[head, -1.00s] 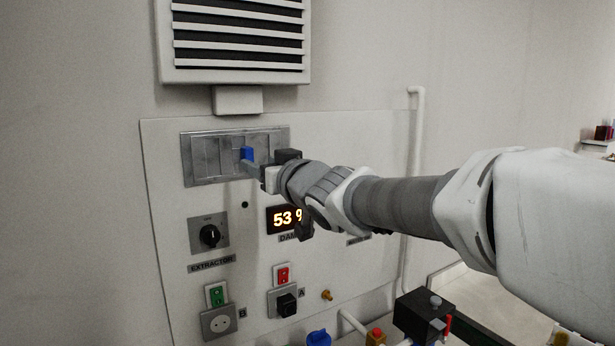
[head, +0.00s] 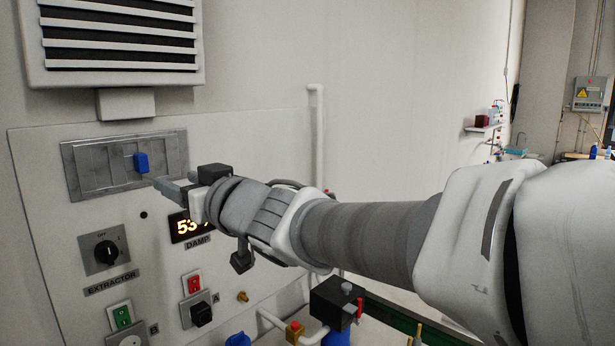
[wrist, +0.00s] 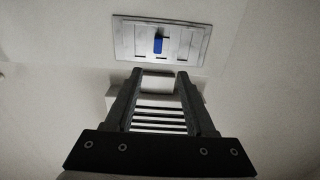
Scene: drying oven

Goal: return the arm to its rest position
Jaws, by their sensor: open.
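My gripper (head: 172,185) is open and empty, just to the right of and below a blue slider knob (head: 141,162) on a grey metal slotted plate (head: 88,180). A small gap shows between the fingers and the knob. In the wrist view the two fingers (wrist: 161,80) are spread with nothing between them, and the blue knob (wrist: 158,44) is beyond their tips on the plate (wrist: 125,38). My arm stretches in from the right in the head view.
A louvred vent (head: 120,45) is above the plate. Below are an extractor dial (head: 106,251), a partly hidden damp display (head: 184,226), a red switch (head: 194,284) and a green switch (head: 122,317). A black box (head: 337,302) with pipes stands at the lower middle. A white pipe (head: 317,140) runs up the wall.

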